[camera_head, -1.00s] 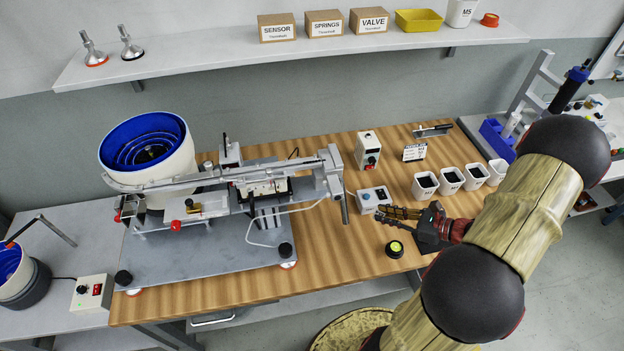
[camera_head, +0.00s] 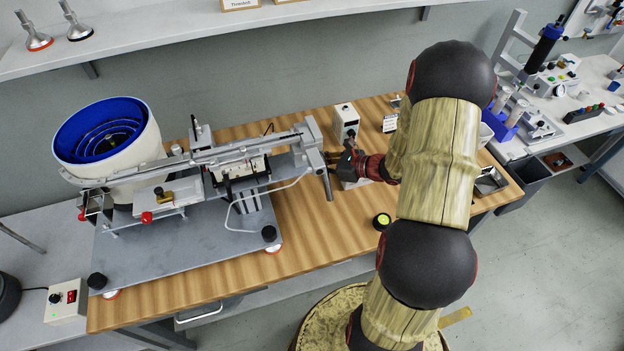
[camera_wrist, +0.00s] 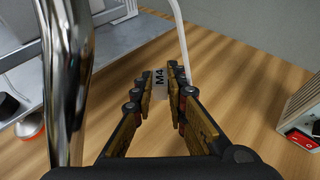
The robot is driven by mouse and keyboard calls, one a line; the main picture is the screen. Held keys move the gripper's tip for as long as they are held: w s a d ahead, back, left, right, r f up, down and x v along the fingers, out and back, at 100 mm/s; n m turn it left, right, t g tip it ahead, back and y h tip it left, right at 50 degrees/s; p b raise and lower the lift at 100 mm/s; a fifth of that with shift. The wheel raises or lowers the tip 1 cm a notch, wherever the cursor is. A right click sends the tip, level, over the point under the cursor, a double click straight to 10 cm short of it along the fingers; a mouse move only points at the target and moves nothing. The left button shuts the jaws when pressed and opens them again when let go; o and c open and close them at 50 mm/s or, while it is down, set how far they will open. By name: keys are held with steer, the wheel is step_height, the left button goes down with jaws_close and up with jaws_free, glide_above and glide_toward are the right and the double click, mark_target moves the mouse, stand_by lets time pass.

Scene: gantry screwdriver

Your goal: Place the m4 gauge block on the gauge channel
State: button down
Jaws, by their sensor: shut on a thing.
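The m4 gauge block (camera_wrist: 160,78) is a small pale block with "M4" in dark letters, seen in the wrist view. My gripper (camera_wrist: 164,95) is shut on it, with the block between the fingertips above the wooden table. In the head view my gripper (camera_head: 342,160) is at the right end of the feeder machine's rail (camera_head: 240,152), and the block cannot be made out there. The gauge channel cannot be clearly picked out; the wrist view shows only part of the machine's grey base (camera_wrist: 95,45) at upper left.
A shiny metal cylinder (camera_wrist: 66,80) stands close on the left in the wrist view. A white control box (camera_head: 345,121) stands behind my gripper. A black button with a yellow-green top (camera_head: 382,221) sits on the table. The table front (camera_head: 310,245) is clear.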

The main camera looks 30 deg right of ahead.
mark_target(312, 183)
step_height(312, 183, down, 3)
steer(key=shift+s+d+f+b, duration=0.1)
steer(key=shift+d+b, duration=0.05)
steer(key=shift+b, duration=0.3)
steer(key=shift+f+b, duration=0.95)
steer(key=shift+f, duration=1.05)
steer(key=shift+r, duration=0.1)
steer(key=c, duration=2.2)
jaws_free()
steer(key=shift+f, duration=0.2)
steer(key=shift+c, duration=0.2)
steer(key=o, duration=0.5)
steer(key=shift+r, duration=0.1)
